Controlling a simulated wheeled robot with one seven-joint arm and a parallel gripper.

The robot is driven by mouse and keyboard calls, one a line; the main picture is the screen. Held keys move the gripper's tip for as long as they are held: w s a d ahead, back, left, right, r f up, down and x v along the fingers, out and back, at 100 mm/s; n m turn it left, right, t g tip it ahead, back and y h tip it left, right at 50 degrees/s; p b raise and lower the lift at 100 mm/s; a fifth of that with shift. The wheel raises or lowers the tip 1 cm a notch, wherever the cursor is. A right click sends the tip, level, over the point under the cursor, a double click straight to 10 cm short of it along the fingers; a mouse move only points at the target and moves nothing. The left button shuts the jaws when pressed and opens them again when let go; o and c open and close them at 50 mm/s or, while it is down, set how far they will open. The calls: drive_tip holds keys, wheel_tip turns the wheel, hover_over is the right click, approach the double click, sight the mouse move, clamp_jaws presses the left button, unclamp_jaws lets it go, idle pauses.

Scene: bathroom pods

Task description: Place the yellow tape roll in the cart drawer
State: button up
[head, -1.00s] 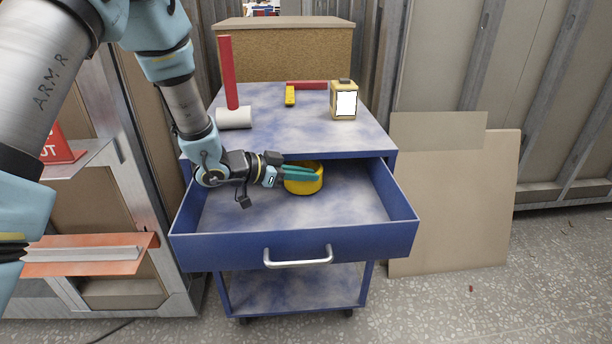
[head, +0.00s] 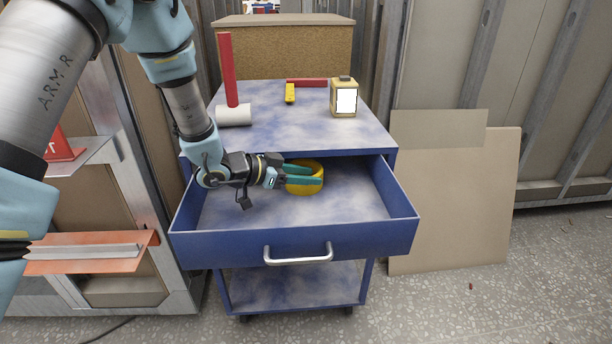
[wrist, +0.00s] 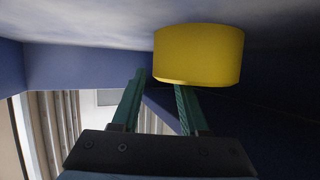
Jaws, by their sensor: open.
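The yellow tape roll (head: 304,187) is inside the pulled-out blue cart drawer (head: 293,247), toward its back, and appears to rest on the drawer floor. It also shows in the wrist view (wrist: 198,55), against the drawer surface. My gripper (head: 304,176) is in the drawer from the left, with its teal fingers spread apart at the roll. In the wrist view the gripper (wrist: 155,90) shows one finger clear of the roll and the other ending at its edge. I cannot tell whether that finger touches it.
On the cart top (head: 290,130) are a red-handled mallet (head: 229,75), a yellow tool (head: 290,93), a red bar (head: 306,83) and a yellow-and-white box (head: 345,98). The drawer's right half is empty. An orange shelf (head: 90,255) stands left of the cart.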

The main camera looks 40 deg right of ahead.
drive_tip(key=v, duration=0.7)
drive_tip(key=shift+a+r, duration=0.2)
drive_tip(key=shift+a, duration=0.05)
